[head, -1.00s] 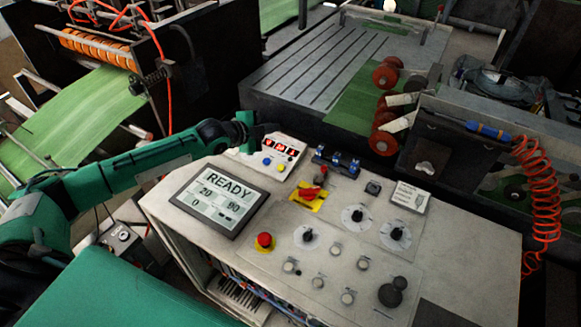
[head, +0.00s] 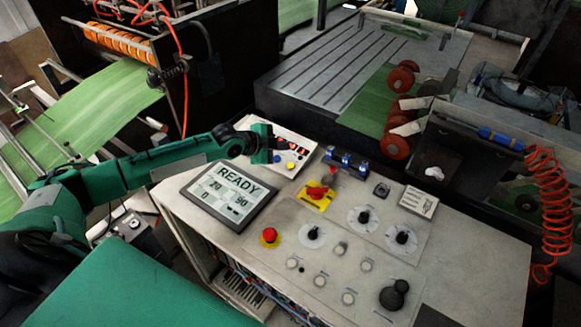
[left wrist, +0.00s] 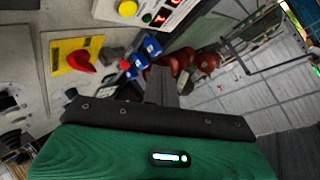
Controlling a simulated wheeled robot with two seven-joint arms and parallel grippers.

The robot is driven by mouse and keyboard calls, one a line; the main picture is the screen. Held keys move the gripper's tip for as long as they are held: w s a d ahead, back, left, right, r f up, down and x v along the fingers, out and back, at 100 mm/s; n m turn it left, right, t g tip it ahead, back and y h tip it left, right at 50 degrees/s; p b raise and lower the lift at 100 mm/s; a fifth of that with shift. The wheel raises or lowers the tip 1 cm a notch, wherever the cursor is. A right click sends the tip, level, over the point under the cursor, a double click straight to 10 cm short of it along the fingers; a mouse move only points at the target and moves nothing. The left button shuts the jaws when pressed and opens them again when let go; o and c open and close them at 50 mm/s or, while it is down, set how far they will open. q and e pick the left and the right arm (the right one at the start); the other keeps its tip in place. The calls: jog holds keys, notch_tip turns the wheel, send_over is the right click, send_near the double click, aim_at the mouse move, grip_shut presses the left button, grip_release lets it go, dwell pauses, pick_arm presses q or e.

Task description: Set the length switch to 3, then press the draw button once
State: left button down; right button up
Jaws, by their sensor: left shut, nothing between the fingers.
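The slanted control panel (head: 455,262) has three black rotary knobs on white dials: a left one (head: 314,233), a middle one (head: 363,216) and a right one (head: 401,236). Their markings are too small to read, so I cannot tell which is the length switch or where it is set. Several small round pale buttons, one of them here (head: 320,280), sit nearer the front; I cannot tell which is the draw button. My left gripper (head: 271,156) is shut and empty, above the back left of the panel, apart from the knobs. It shows in the left wrist view (left wrist: 160,88). My right gripper is out of view.
A screen (head: 228,193) reads READY. A white box with red digits (head: 299,150) is beside my gripper. A red handle on a yellow plate (head: 316,192), blue units (head: 347,163), a red mushroom button (head: 269,236) and a black joystick (head: 394,294) stand up from the panel.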

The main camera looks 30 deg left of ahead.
aim_at(290, 165)
pick_arm(q)
jog(key=f+b, duration=0.1)
jog(key=f, duration=0.1)
jog(key=w+f+b, duration=0.1)
jog(key=f+b, duration=0.3)
jog(key=f, duration=0.1)
jog(key=shift+w+d, duration=0.1)
jog(key=shift+w, duration=0.15)
jog(key=shift+w+f+b, duration=0.1)
jog(key=shift+f+b, duration=0.05)
jog(key=shift+b, duration=0.15)
dwell(0.5)
dwell(0.8)
jog(key=shift+w+f+b, duration=0.1)
jog(key=shift+f+b, duration=0.3)
